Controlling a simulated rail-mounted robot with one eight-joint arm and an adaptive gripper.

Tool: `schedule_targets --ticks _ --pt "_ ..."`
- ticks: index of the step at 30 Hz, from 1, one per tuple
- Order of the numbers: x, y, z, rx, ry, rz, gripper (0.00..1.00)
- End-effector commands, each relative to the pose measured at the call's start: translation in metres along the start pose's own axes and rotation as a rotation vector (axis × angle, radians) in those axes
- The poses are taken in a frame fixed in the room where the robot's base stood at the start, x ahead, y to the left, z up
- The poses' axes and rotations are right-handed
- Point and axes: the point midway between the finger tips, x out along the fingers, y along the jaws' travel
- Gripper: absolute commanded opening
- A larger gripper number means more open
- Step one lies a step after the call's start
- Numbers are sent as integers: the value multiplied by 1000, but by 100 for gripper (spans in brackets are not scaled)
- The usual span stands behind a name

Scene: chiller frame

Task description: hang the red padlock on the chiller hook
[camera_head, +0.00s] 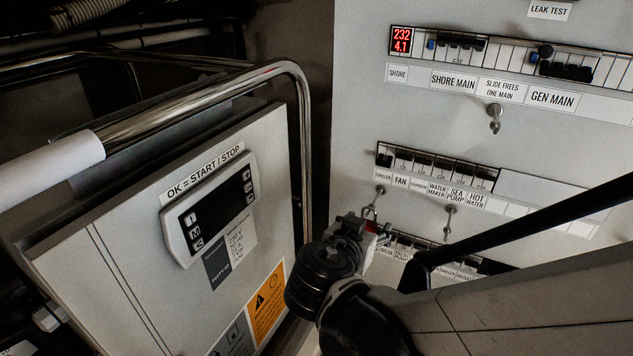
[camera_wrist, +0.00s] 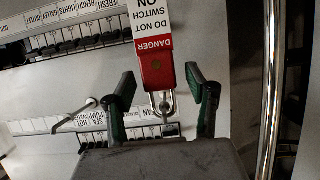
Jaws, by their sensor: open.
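The red padlock (camera_wrist: 157,68) is between my gripper's two fingers in the wrist view, with a gap on both sides. Its metal shackle (camera_wrist: 163,104) points at the panel hook (camera_wrist: 172,130), and the padlock stays up with my fingers apart, so it seems to hang there; the exact contact is hard to see. A white and red danger tag (camera_wrist: 150,22) extends from its body. In the head view the padlock (camera_head: 370,226) is partly hidden by my gripper (camera_head: 358,230), just below the chiller hook (camera_head: 380,190). My gripper (camera_wrist: 160,78) is open around the padlock.
A second hook (camera_head: 450,208) sticks out to the right, and a larger one (camera_head: 494,112) sits higher. Breaker rows (camera_head: 440,165) line the panel. A chrome rail (camera_head: 303,130) and the controller box (camera_head: 210,210) stand close on the left.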

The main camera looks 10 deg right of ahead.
Motion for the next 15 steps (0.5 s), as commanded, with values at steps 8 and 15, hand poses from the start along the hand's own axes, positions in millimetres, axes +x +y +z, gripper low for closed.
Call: schedule_targets --ticks 8,15 --pt "-33 -1 0 -3 1 -5 51" --pt "-63 -1 0 -3 0 -5 51"
